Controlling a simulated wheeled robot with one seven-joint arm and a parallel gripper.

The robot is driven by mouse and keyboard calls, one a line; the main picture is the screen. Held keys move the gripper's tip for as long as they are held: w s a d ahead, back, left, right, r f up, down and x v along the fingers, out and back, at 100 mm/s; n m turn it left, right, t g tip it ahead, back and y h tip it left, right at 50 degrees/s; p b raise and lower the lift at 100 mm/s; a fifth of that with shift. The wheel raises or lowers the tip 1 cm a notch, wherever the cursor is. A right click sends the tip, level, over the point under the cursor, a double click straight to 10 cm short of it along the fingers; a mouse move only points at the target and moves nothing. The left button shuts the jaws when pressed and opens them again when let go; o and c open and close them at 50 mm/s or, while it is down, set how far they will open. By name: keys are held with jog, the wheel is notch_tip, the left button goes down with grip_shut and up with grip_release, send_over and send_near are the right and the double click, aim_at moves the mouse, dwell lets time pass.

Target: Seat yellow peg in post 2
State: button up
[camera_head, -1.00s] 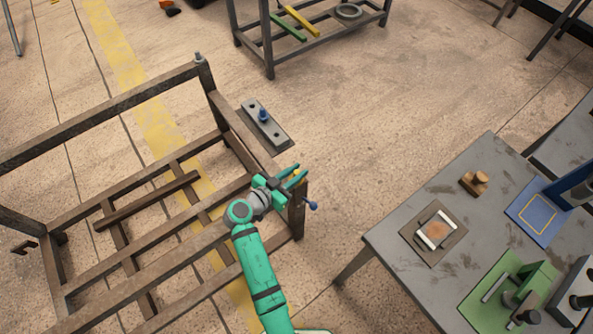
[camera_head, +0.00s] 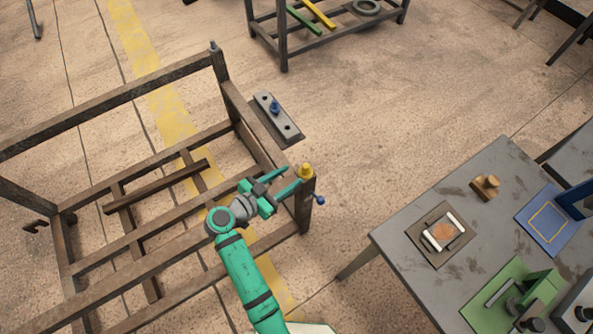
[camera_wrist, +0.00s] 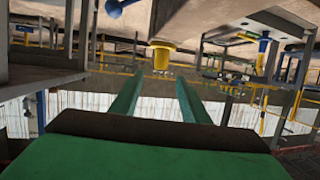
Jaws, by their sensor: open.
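The yellow peg (camera_head: 306,171) stands upright on top of the brown corner post (camera_head: 304,207) at the near right of the rack frame. How deep it sits cannot be seen. My gripper (camera_head: 290,178) is open, just left of the peg, with its green fingers pointing at it and apart from it. In the wrist view the yellow peg (camera_wrist: 161,56) shows beyond the two open fingertips (camera_wrist: 155,78), with nothing between them. No post number is readable.
A blue knob (camera_head: 320,200) sticks out from the post's right side. A grey plate (camera_head: 289,127) holding a blue peg (camera_head: 275,107) lies behind it. Another post (camera_head: 217,66) stands at the rack's far corner. A workbench (camera_head: 400,235) with fixtures is at right; open floor lies between.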

jog(key=shift+v, duration=1)
